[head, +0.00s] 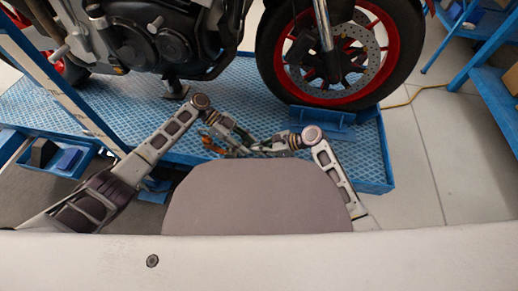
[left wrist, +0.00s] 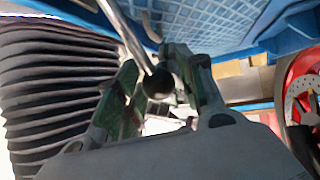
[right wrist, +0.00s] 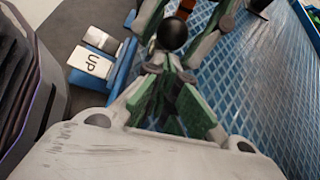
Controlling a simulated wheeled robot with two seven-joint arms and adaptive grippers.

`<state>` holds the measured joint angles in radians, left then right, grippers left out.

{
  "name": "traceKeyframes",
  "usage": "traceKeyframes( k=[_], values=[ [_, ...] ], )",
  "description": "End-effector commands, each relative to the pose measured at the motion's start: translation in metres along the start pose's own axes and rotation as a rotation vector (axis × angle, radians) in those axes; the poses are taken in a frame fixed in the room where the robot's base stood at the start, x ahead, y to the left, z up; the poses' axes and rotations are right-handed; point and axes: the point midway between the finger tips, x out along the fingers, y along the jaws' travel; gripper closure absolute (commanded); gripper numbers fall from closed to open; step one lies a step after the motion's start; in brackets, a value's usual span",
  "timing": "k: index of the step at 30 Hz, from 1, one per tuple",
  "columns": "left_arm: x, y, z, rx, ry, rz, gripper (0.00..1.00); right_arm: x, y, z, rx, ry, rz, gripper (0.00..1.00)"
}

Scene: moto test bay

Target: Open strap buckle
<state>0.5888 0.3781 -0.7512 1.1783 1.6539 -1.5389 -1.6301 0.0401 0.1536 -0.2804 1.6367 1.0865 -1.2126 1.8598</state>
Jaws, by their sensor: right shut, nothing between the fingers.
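No strap or buckle can be made out clearly in any view. A silver rod ending in a black ball knob (left wrist: 158,83) shows in the left wrist view. The knob appears between the spread fingers of my left gripper (left wrist: 163,88), with gaps at its sides; contact cannot be told. The black knob (right wrist: 172,33) also shows in the right wrist view, beyond my right gripper (right wrist: 160,75), whose green-padded fingers are shut and empty. In the head view my left gripper (head: 228,145) and right gripper (head: 262,147) are close together above the lift's near edge, partly hidden by my body.
A motorcycle with a red-rimmed wheel (head: 392,52) stands on a blue lift platform (head: 232,105). A white plate marked UP (right wrist: 88,62) is on a blue part beside my right gripper. A blue tray (head: 55,158) is at left, and a blue bench (head: 490,85) at right. Floor at right is mostly clear.

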Motion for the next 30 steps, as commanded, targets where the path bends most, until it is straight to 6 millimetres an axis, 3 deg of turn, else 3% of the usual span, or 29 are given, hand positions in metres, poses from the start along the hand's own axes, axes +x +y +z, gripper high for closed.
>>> traceKeyframes(
  k=[8,21,30],
  values=[
    [-0.029,-0.001,-0.001,0.001,-0.001,-0.004,0.62,0.000,0.000,-0.002,0.002,0.003,0.001,1.00],
    [-0.092,-0.001,-0.001,0.002,0.000,-0.003,0.62,0.000,0.001,-0.002,0.002,0.004,0.001,1.00],
    [-0.114,0.000,-0.002,0.002,0.001,-0.001,0.62,0.000,0.001,-0.003,0.002,0.004,0.001,1.00]
  ],
)
